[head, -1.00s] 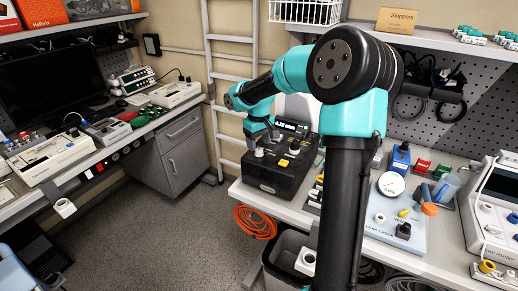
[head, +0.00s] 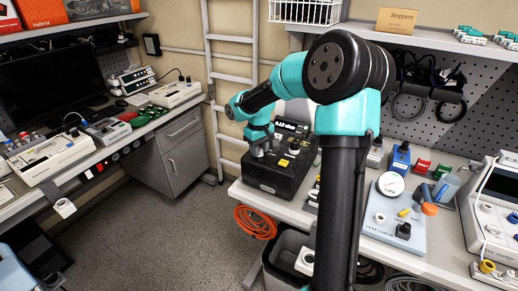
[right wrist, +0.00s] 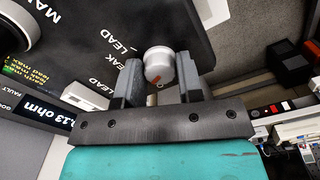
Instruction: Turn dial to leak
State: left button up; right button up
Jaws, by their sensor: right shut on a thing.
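A black tester box (head: 268,180) with a sloped top stands at the left end of the right-hand bench. In the right wrist view its dark panel (right wrist: 100,38) carries white words, among them LEAD and LEAK. A white round dial (right wrist: 158,62) with a red-orange mark sits on this panel beside the word LEAK. My right gripper (head: 258,152) is low over the left part of the box. In the right wrist view the gripper's fingers (right wrist: 160,80) are shut on the dial, one on each side. My left gripper is not in view.
A yellow button (head: 284,162) and other knobs sit on the box. A blue leak-check board (head: 385,225) lies farther right on the bench. A bin (head: 285,255) stands below, with open floor to the left.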

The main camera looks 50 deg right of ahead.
jog(key=shift+c, duration=0.9)
jog(key=shift+m, duration=0.4)
jog(key=m, duration=0.4)
jog(key=shift+m, duration=2.1)
jog(key=o, duration=0.9)
jog(key=shift+r, duration=0.15)
